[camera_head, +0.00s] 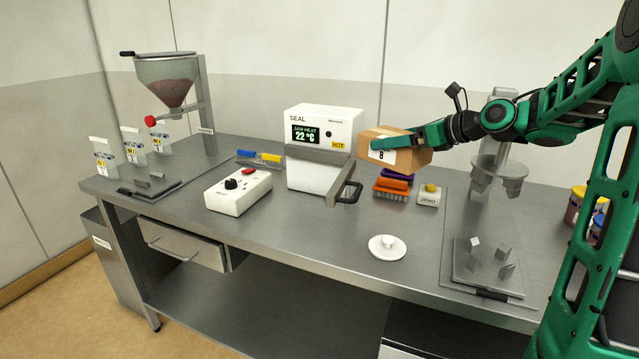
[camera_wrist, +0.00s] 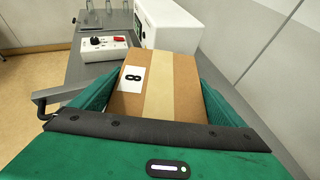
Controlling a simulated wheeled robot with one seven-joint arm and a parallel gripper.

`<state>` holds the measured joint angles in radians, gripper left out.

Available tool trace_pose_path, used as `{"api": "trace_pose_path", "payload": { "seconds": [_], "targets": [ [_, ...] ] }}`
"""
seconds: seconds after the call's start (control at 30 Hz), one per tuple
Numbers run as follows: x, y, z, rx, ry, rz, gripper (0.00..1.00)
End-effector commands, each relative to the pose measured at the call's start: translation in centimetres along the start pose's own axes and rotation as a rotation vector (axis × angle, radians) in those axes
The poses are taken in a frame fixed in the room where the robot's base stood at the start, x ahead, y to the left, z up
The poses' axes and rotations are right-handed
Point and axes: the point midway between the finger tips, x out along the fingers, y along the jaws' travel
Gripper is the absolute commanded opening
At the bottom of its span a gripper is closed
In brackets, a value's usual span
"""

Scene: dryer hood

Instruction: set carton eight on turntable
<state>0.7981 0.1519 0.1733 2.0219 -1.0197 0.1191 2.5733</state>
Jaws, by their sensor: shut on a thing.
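Carton eight (camera_head: 407,156) is a brown cardboard box with a white label reading 8. My gripper (camera_head: 404,142) is shut on it and holds it in the air above the back of the bench, right of the white sealer. In the wrist view the carton (camera_wrist: 160,85) sits between the two green fingers, its label facing up in the picture and a tan tape strip along it. A round white disc with a small central knob (camera_head: 388,247), seemingly the turntable, lies on the bench below and in front of the carton. Nothing rests on it.
The white sealer (camera_head: 318,170) reads 22 °C, is marked HOT and has a protruding black handle (camera_head: 347,192). Orange and purple brushes (camera_head: 391,190) and a ZERO box (camera_head: 429,196) sit below the carton. Bench around the disc is clear.

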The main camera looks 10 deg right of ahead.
Motion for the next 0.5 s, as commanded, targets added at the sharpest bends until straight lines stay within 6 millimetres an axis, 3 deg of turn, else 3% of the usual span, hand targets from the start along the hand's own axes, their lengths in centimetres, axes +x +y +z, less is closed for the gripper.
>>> {"api": "trace_pose_path", "payload": {
  "seconds": [0.17, 0.5],
  "targets": [
    [-0.1, -0.3, -0.9, 0.004, -0.001, -0.001, 0.53],
    [2.6, -0.3, -7.5, 0.007, -0.001, 0.000, 0.53]
  ]
}}
